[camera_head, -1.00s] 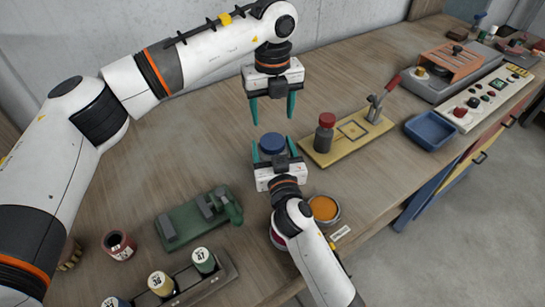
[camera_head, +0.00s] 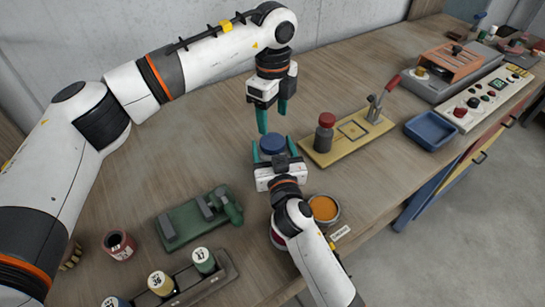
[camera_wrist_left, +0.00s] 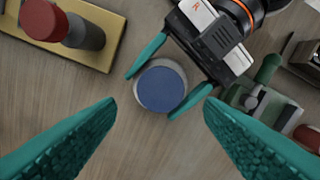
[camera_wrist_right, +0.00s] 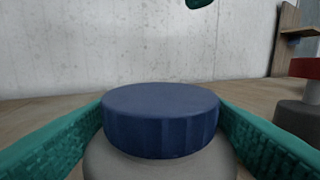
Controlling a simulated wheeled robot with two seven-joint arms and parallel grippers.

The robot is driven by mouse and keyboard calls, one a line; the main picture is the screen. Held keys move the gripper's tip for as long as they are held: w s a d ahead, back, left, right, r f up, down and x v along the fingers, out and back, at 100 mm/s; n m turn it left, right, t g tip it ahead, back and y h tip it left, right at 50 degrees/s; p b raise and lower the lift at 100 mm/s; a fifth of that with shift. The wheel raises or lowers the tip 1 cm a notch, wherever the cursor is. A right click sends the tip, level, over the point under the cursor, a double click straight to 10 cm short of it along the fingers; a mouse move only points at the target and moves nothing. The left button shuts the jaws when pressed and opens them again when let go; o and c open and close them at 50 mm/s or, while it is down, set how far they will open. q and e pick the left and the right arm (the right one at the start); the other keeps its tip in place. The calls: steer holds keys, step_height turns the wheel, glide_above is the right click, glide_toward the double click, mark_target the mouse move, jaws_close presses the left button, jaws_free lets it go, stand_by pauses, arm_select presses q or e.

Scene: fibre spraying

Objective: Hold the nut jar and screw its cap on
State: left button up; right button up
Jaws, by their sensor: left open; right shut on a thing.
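The nut jar, pale grey (camera_wrist_right: 160,167), stands upright with the blue ribbed cap (camera_wrist_right: 160,125) resting on its top; how tightly it is screwed cannot be told. The cap also shows from above in the left wrist view (camera_wrist_left: 161,88) and in the head view (camera_head: 272,143), where the jar body is mostly hidden. My right gripper (camera_head: 273,149) is shut on the jar, one teal finger on each side below the cap. My left gripper (camera_head: 272,118) is open and empty, pointing down above the cap, with the cap between and beyond its fingers in its wrist view.
A green fixture (camera_head: 199,220) lies to the left front, an orange-filled tin (camera_head: 323,209) beside my right arm. A blue tray (camera_head: 431,130) is farther right.

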mark_target(272, 141)
arm_select(q)
step_height(272, 141, down, 7)
steer(key=shift+f, duration=0.1)
stand_by(0.4)
steer(key=c, duration=0.8)
steer(key=m, duration=0.2)
steer(key=shift+m, duration=0.4)
steer(key=m, duration=0.4)
steer(key=shift+m, duration=0.3)
steer(key=m, duration=2)
steer(key=o, duration=1.2)
steer(key=shift+c, duration=0.2)
